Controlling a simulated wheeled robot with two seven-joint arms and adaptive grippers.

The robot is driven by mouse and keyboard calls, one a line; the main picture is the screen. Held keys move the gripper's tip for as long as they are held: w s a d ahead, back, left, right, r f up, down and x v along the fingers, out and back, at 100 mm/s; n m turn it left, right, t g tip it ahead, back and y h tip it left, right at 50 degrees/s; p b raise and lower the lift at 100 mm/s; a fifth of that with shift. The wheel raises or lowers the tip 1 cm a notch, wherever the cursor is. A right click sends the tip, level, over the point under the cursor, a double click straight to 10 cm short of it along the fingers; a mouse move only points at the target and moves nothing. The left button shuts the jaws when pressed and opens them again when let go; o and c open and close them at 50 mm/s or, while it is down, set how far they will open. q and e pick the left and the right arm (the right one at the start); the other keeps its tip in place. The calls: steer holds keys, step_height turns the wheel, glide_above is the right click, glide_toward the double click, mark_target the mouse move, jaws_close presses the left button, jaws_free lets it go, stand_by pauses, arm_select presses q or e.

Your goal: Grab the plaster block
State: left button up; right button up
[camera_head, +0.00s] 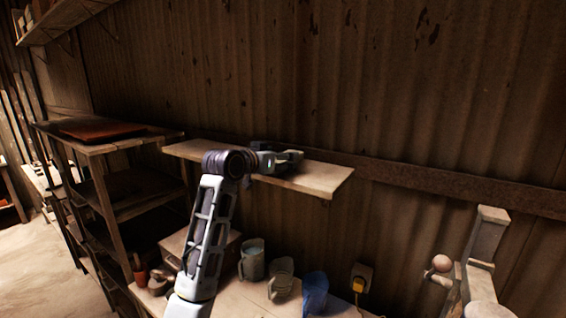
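My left gripper (292,157) is at the wooden wall shelf (325,178), just over its board, pointing right. It is small and dark here, and I cannot tell whether its fingers are open or shut, or whether anything is between them. I cannot make out a plaster block for certain. Part of the shelf top is hidden behind my gripper and wrist. My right gripper is not in view.
Below the shelf, a workbench (238,298) holds a box, a grey mug (252,260), a glass-like jug (281,279) and a blue item (315,292). A shelving rack (110,146) stands left. A pale lever device (483,250) with a round knob is at right.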

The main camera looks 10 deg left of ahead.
arm_select(q)
steer(key=shift+c, duration=0.2)
steer(key=c, duration=1.1)
steer(key=shift+o, duration=0.2)
steer(key=shift+r, duration=0.1)
steer(key=shift+r+b, duration=1)
steer(key=shift+r, duration=3.9)
steer(key=shift+c, duration=0.2)
